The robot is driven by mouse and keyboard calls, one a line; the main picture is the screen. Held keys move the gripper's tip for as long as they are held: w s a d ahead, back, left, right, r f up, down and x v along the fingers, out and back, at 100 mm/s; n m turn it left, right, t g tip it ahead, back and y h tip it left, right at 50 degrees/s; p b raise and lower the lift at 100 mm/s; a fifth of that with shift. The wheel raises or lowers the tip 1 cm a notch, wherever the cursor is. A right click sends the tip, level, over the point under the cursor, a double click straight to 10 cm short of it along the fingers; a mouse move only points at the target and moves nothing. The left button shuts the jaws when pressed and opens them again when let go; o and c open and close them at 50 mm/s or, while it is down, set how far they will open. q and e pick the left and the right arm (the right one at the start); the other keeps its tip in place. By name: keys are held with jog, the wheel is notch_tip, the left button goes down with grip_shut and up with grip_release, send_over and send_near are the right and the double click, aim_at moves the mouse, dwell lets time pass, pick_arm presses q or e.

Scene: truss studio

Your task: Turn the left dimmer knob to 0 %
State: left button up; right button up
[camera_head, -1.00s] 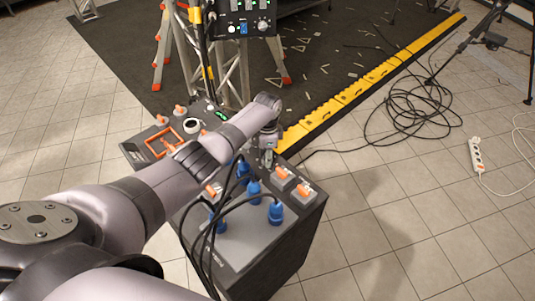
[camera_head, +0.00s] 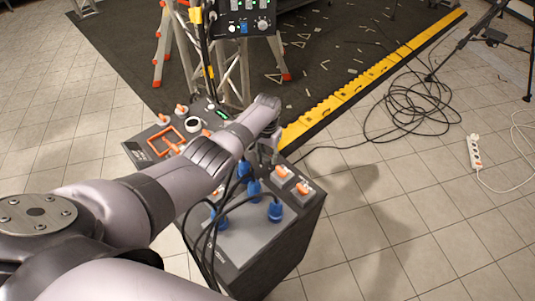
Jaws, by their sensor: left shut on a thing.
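My left gripper (camera_head: 267,158) reaches down at the far right part of the top of a dark case (camera_head: 272,255). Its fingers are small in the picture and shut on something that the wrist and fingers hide. I cannot make out a left dimmer knob or its setting from here. Blue plugs (camera_head: 275,212) with black cables stand in the grey top of the case, just in front of the gripper. Two orange-topped fittings (camera_head: 303,188) sit to the right of the plugs. My right gripper is not in view.
An orange frame (camera_head: 166,142) and a white ring (camera_head: 193,125) lie on the case's far left part. A control panel (camera_head: 247,22) hangs on the truss behind. Coiled black cable (camera_head: 412,108) and a white power strip (camera_head: 475,152) lie on the floor at right.

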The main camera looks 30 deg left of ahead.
aim_at(267, 155)
pick_arm(q)
jog(key=shift+n, duration=1.1)
jog(key=o, duration=1.1)
jog(key=shift+o, duration=0.2)
jog(key=shift+r, duration=0.1)
notch_tip(267, 155, up, 12)
